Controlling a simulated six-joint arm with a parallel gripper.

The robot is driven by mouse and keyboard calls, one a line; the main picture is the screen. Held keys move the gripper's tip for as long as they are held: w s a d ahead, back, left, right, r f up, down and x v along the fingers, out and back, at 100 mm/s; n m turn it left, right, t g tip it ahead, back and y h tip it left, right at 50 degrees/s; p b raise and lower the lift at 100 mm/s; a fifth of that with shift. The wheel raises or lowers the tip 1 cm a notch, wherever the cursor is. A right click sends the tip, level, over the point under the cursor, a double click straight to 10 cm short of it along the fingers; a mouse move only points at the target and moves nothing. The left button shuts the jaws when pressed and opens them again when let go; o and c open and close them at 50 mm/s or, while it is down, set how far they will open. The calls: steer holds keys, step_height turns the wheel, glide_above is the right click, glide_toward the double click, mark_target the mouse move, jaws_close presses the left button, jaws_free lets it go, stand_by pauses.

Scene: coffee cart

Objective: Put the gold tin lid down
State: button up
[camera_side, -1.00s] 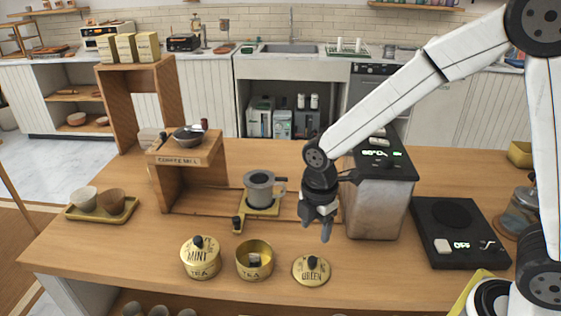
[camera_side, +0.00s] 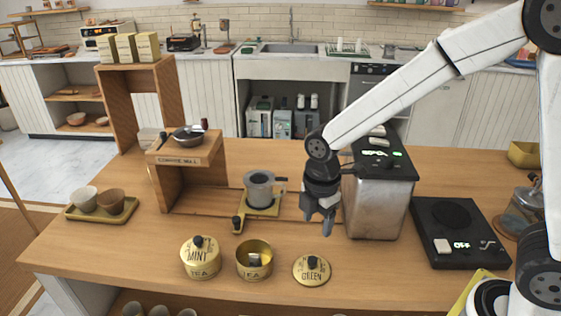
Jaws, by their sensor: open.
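The gold tin lid (camera_side: 311,272), marked GREEN with a dark knob, lies flat on the wooden counter at the front middle. An open gold tea tin (camera_side: 254,262) stands to its left with something pale inside. A closed gold tin marked MINT (camera_side: 201,259) stands further left, its lid on. My gripper (camera_side: 319,226) is open and empty, above and behind the lid, apart from it.
A metal container with a lit display (camera_side: 378,205) stands just right of my gripper. A black scale (camera_side: 455,232) is further right. A grey cup (camera_side: 259,191) sits on a small stand behind the tins. A tray (camera_side: 127,213) with two cups is at left.

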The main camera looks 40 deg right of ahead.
steer(key=s+d+m+t, duration=0.1)
steer(key=s+d+m, duration=0.2)
steer(key=m, duration=0.5)
steer(key=s+d+f+m+t, duration=0.1)
steer(key=s+d+m, duration=0.3)
steer(key=m, duration=0.5)
steer(key=shift+s+d+f+m+t, duration=0.2)
steer(key=shift+d+m+t, duration=0.1)
steer(key=shift+d, duration=0.35)
